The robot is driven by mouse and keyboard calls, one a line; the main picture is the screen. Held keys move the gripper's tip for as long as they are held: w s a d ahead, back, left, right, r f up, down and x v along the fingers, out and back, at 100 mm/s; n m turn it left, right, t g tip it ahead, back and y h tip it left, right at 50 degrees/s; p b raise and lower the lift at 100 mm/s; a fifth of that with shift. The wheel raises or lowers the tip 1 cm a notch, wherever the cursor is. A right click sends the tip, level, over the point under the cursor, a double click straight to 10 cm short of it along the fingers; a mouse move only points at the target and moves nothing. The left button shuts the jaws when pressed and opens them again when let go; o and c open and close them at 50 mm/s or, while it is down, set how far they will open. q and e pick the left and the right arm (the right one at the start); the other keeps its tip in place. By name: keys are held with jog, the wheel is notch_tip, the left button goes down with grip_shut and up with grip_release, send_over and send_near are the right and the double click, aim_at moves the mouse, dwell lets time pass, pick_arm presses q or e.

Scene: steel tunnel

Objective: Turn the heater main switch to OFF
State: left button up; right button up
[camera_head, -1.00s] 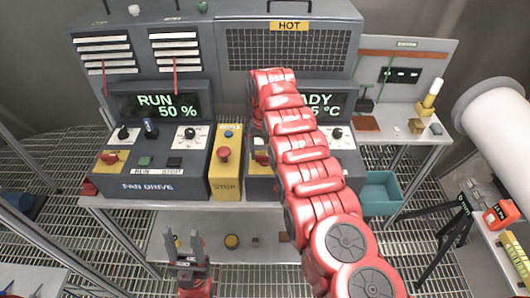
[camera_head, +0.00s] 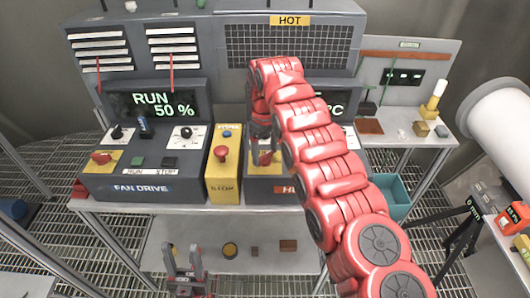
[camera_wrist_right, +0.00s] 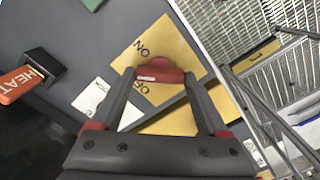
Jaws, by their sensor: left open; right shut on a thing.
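The heater main switch is a red knob (camera_wrist_right: 158,70) on a yellow plate (camera_wrist_right: 185,45) lettered ON and OFF. A pale mark on the knob lies near the OFF lettering; I cannot tell its exact setting. My right gripper (camera_wrist_right: 160,78) is shut on this knob, one finger on each side. In the head view my right gripper (camera_head: 262,143) reaches down to the heater panel (camera_head: 254,186), and my right arm hides much of it. My left gripper (camera_head: 185,262) is open and empty, low in front of the bench.
The fan drive panel (camera_head: 140,187) has its own red knob (camera_head: 101,157) at left. A yellow STOP box (camera_head: 222,190) with a red button stands beside the heater panel. An orange HEAT tag (camera_wrist_right: 18,85) is near the switch. A teal bin (camera_head: 396,196) is at right.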

jog(key=n+p, duration=0.1)
jog(key=n, duration=0.3)
jog(key=shift+n, duration=0.3)
jog(key=n, duration=0.4)
jog(key=shift+n, duration=0.3)
jog(key=o, duration=1.2)
jog(key=shift+o, duration=0.2)
